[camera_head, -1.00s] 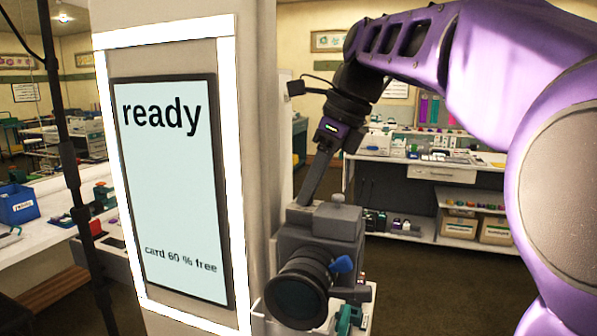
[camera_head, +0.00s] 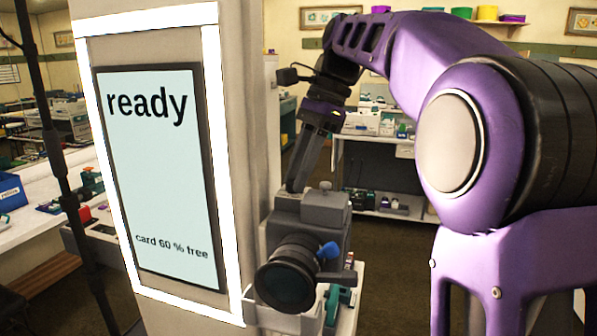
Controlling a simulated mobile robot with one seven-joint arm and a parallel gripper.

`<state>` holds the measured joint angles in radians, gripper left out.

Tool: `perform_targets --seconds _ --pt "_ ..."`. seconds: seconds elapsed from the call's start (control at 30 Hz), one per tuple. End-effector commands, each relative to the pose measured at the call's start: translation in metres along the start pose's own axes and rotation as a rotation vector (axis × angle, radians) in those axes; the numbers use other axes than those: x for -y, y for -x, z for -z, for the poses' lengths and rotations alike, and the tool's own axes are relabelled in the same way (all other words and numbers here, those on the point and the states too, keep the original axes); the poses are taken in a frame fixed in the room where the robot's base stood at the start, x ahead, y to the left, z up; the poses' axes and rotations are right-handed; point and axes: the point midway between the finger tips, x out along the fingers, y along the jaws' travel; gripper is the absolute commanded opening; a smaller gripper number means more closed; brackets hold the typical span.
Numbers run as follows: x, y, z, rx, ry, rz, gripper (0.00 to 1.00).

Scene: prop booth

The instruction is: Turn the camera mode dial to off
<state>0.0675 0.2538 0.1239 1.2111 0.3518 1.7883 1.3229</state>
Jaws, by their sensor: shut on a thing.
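The screen (camera_head: 155,180) on the left reads "ready" and "card 60 % free".
A pale pillar with a lit white frame (camera_head: 222,150) stands close at the camera's left. A dark stand pole (camera_head: 55,170) is further left, before a white bench. Behind is a shelf unit with boxes.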

Motion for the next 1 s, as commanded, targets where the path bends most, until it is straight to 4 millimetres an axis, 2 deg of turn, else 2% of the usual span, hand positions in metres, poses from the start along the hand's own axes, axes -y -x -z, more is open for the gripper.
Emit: perform_targets --seconds 0.63,0.67,0.8,1.0 --pt "0.0005 0.0002 -0.0004 -0.001 0.049 -0.019 0.0" --pt "0.0005 0.0002 -0.0003 -0.001 0.049 -0.019 0.34" --pt "0.0005 0.0002 -0.0003 -0.001 0.049 -0.019 0.59" --pt "0.0002 0.0 -0.0001 -0.001 0.048 -0.021 0.61"
